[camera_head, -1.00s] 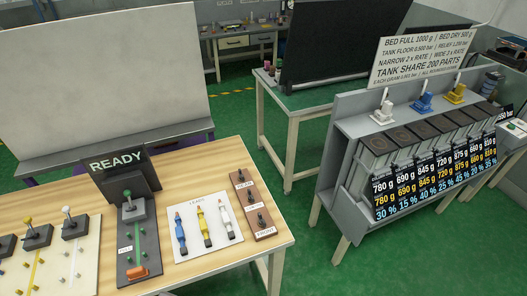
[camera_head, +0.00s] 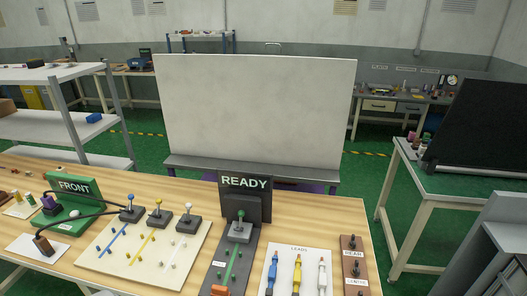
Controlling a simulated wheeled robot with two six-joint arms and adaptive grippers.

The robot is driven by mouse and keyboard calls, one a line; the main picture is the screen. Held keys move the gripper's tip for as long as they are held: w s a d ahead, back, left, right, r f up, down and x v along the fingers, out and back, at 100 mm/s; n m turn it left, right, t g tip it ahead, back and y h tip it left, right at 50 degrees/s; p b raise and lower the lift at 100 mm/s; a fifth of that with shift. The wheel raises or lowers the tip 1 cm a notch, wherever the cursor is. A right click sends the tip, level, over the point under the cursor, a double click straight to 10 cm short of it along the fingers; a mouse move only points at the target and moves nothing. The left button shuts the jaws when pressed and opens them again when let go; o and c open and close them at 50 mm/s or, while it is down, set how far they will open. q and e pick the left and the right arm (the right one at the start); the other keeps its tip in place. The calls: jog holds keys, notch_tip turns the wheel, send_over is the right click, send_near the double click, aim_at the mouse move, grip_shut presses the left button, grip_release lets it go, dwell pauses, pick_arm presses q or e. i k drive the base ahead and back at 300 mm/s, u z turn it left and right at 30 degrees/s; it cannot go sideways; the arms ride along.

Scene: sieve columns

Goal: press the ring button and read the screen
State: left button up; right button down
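A dark screen (camera_head: 244,182) reading READY stands upright on the wooden table. In front of it is a dark grey panel (camera_head: 222,262) with a green-topped lever (camera_head: 240,228) on a grey block and a green line. An orange button-like block (camera_head: 220,291) sits at the panel's near end, cut by the lower picture edge. No part is labelled as a ring button that I can read. Neither of my grippers is in view.
A green FRONT unit (camera_head: 75,186) with dark cables stands left. A cream board (camera_head: 125,262) carries several levers. A white LEADS sheet (camera_head: 311,266) holds blue, yellow and white leads. A brown REAR block (camera_head: 353,243) is right. A white board (camera_head: 260,110) rises behind.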

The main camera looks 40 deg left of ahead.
aim_at(75, 213)
jog(key=u, duration=3.95)
jog(key=i, duration=2.8)
jog(key=z, duration=0.55)
